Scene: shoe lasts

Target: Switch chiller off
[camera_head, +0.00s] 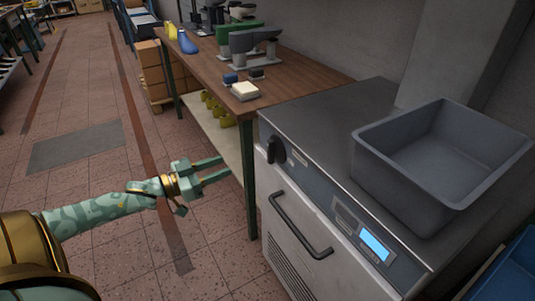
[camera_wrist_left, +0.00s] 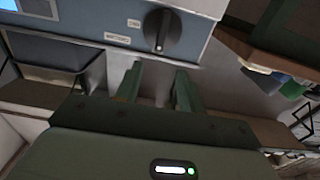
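The chiller (camera_head: 300,240) is a grey cabinet with a steel top, standing at the right in the head view. Its black rotary knob (camera_head: 276,150) is at the left end of the blue-grey front panel, and its display (camera_head: 375,245) is lit blue. My left gripper (camera_head: 226,166) is open and empty, left of the knob and apart from it, with its fingers pointing toward the chiller. In the left wrist view, the knob (camera_wrist_left: 158,30) shows beyond the gap between the open fingers (camera_wrist_left: 158,72), beside small white labels. My right gripper is not in view.
A grey open bin (camera_head: 440,160) stands on the chiller top. A handle bar (camera_head: 298,228) sticks out from the chiller's front. A wooden workbench (camera_head: 290,85) with shoe lasts and small blocks stands behind, its green leg close to my fingers. The tiled floor at left is free.

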